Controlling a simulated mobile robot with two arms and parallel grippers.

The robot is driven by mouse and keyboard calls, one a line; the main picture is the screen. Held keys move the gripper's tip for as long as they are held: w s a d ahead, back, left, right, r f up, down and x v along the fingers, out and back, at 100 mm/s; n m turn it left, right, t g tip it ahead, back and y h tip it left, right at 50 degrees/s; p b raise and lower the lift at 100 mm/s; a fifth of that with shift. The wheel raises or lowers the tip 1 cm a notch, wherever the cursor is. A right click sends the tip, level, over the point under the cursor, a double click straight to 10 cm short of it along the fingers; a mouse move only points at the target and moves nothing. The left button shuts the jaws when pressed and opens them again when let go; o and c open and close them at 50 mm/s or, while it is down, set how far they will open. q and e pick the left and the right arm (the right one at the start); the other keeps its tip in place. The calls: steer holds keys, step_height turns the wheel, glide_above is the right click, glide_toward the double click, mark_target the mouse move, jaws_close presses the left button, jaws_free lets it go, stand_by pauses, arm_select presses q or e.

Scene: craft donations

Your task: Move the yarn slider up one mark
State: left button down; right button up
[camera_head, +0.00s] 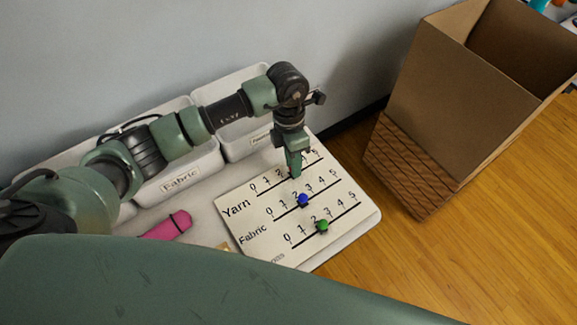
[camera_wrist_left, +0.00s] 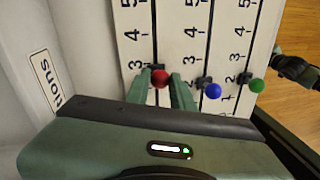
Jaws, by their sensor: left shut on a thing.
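A white board (camera_head: 240,217) lies on the table with three slider rows, the top one labelled Yarn. The yarn slider's red knob (camera_wrist_left: 160,77) sits between the fingers of my left gripper (camera_wrist_left: 162,82), close to the mark 3 in the left wrist view. The left gripper also shows in the head view (camera_head: 294,170), pointing down onto the yarn row, shut on the knob and hiding it there. The blue Fabric knob (camera_head: 303,199) and the green knob (camera_head: 322,225) are both near 2.
White bins, one labelled Fabric (camera_head: 180,180), stand behind the board along the wall. A pink case (camera_head: 168,226) lies left of the board. A tall open cardboard box (camera_head: 455,110) stands on the wooden floor at right.

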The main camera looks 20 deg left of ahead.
arm_select(q)
steer(key=shift+w+d, duration=0.6)
steer(key=shift+w, duration=0.25)
steer(key=shift+s+a, duration=0.1)
steer(key=c, duration=1.2)
jaws_free()
steer(key=shift+s+a+r, duration=0.1)
steer(key=shift+s+a, duration=0.2)
steer(key=shift+s, duration=0.05)
steer(key=shift+c, duration=0.2)
steer(key=shift+w+d, duration=0.1)
steer(key=shift+d, duration=0.1)
step_height(320, 180, up, 8)
steer(key=w+a+b, duration=0.1)
steer(key=shift+f, duration=0.25)
